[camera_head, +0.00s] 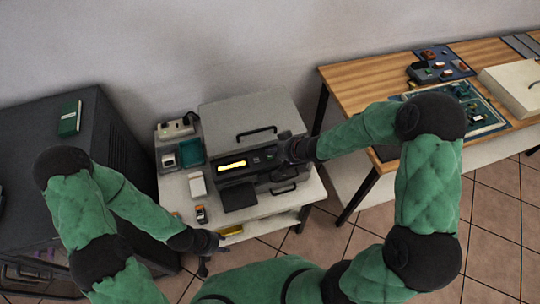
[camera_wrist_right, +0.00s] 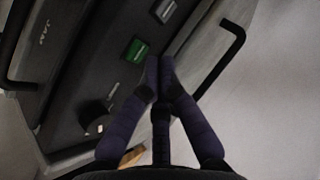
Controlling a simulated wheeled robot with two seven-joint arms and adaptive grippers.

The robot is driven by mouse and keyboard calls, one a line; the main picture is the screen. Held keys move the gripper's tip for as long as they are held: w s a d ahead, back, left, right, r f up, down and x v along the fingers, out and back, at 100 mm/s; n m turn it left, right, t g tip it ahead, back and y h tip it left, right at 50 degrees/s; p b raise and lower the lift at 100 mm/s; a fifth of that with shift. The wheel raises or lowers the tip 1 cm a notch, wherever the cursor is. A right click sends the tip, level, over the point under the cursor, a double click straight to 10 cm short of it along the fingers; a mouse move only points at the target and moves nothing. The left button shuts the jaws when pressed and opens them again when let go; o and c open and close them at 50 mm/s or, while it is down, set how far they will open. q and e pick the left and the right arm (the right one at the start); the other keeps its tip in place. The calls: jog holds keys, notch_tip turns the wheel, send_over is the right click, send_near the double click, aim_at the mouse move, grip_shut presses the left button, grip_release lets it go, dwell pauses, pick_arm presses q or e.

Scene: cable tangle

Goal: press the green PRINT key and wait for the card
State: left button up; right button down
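The grey card printer (camera_head: 252,115) stands on a small white bench, with a lit yellow display (camera_head: 232,166) on its dark front panel. The green key (camera_wrist_right: 135,50) shows on that panel in the right wrist view, with a small white mark on it. My right gripper (camera_wrist_right: 161,68) has its fingertips together, empty, just beside the green key in the picture; I cannot tell whether they touch the panel. It also shows in the head view at the printer's front. My left gripper (camera_head: 204,262) hangs low before the bench; its fingers are too small to read. I see no card clearly.
A white key or label (camera_wrist_right: 164,10) and a dark knob (camera_wrist_right: 95,115) lie on the same panel. A black handle (camera_wrist_right: 225,60) sticks out close by. A wooden table (camera_head: 375,82) with electronics stands right, a dark cabinet (camera_head: 118,145) left. A teal box (camera_head: 191,152) sits on the bench.

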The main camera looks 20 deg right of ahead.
aim_at(273, 157)
jog(key=shift+r+p, duration=2.6)
jog(key=shift+p, duration=0.3)
pick_arm(q)
notch_tip(273, 157, up, 6)
jog(key=shift+f, duration=0.1)
pick_arm(e)
jog(key=shift+f, duration=0.1)
pick_arm(q)
jog(key=shift+s, duration=0.1)
